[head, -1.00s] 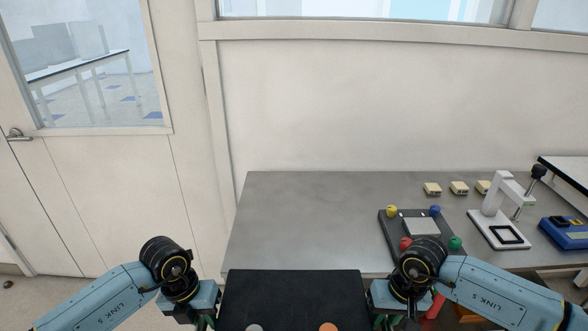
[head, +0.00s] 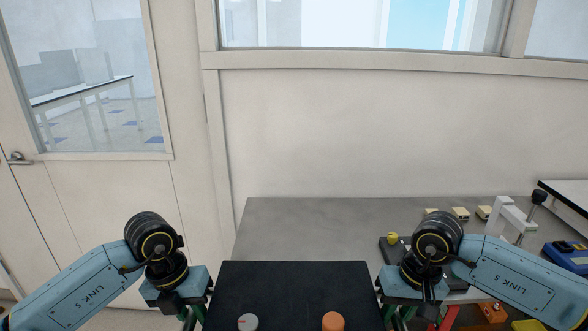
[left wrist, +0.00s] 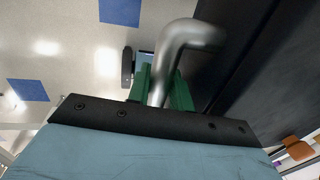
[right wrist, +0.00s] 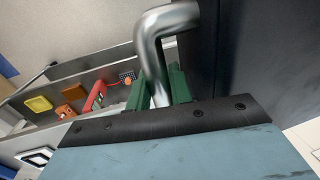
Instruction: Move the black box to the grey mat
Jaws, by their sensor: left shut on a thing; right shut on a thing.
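The black box (head: 290,288) is at the bottom middle of the head view, between my two arms, its near part cut off. A grey knob (head: 248,322) and an orange knob (head: 333,321) show on it. My left gripper (head: 198,314) is shut on a bent metal handle (left wrist: 190,35) at the box's left side. My right gripper (head: 390,314) is shut on a matching handle (right wrist: 165,20) at its right side. The box's dark side fills the right of both wrist views. I cannot make out a separate grey mat.
A grey bench (head: 300,225) stands beyond the box, its left and middle top clear. On its right are a dark rack with a yellow knob (head: 392,238), small cream blocks (head: 461,213), a white stand (head: 513,213) and a blue device (head: 568,255). Shelf items (right wrist: 72,110) show below.

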